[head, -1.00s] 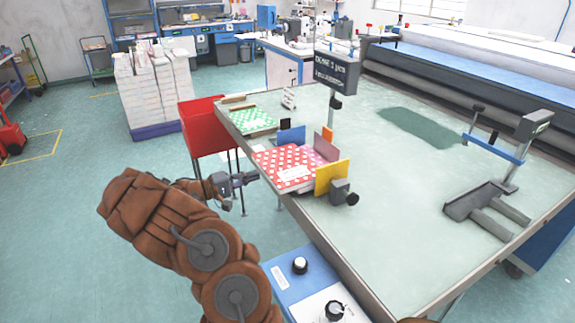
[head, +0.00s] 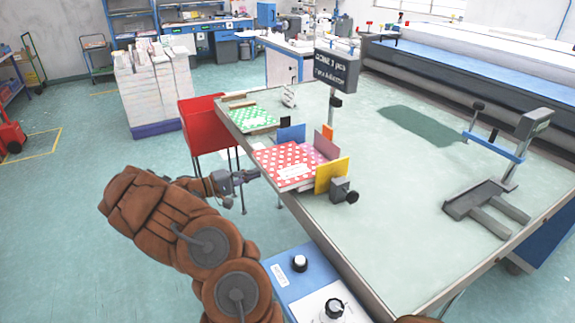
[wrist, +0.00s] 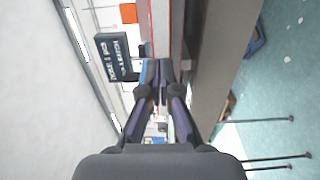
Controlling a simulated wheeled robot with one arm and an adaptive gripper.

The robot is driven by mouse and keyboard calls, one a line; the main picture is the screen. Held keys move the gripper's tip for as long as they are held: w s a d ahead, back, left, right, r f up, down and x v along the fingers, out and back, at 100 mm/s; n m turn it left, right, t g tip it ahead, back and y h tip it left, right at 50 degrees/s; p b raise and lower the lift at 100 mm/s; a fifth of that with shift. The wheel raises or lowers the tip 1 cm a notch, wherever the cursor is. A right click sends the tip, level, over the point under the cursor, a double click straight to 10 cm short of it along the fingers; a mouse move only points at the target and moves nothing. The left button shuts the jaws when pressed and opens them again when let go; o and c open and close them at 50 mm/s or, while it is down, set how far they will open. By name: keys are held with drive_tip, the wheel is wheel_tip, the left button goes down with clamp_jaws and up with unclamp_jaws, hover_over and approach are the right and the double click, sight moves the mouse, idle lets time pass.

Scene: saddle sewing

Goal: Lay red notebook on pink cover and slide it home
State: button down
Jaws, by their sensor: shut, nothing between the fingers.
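The red notebook (head: 281,162) with white dots and a pale label lies flat near the table's left edge. A pinkish dotted strip (head: 312,153) shows along its right side; I take this as the pink cover, mostly hidden under the notebook. Blue (head: 292,134), mauve (head: 326,144) and yellow (head: 332,175) upright plates stand around them. My gripper (head: 256,174) is just left of the notebook, off the table edge. It is shut and empty. In the wrist view my gripper (wrist: 157,68) points along the table edge; no notebook is clear there.
A green dotted book (head: 250,119) lies farther back on the table (head: 400,215). A grey clamp with a black knob (head: 343,191) stands beside the yellow plate. A sign on a post (head: 336,70) rises behind. A red bin (head: 203,125) stands left of the table.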

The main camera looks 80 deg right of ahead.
sight(264, 171)
drive_tip(key=shift+b+x, duration=3.25)
drive_tip(key=shift+x, duration=0.6)
idle(0.5)
drive_tip(key=shift+b+v, duration=1.05)
drive_tip(key=shift+v, duration=0.9)
drive_tip(key=shift+b+v, duration=0.4)
drive_tip(key=shift+v, duration=0.65)
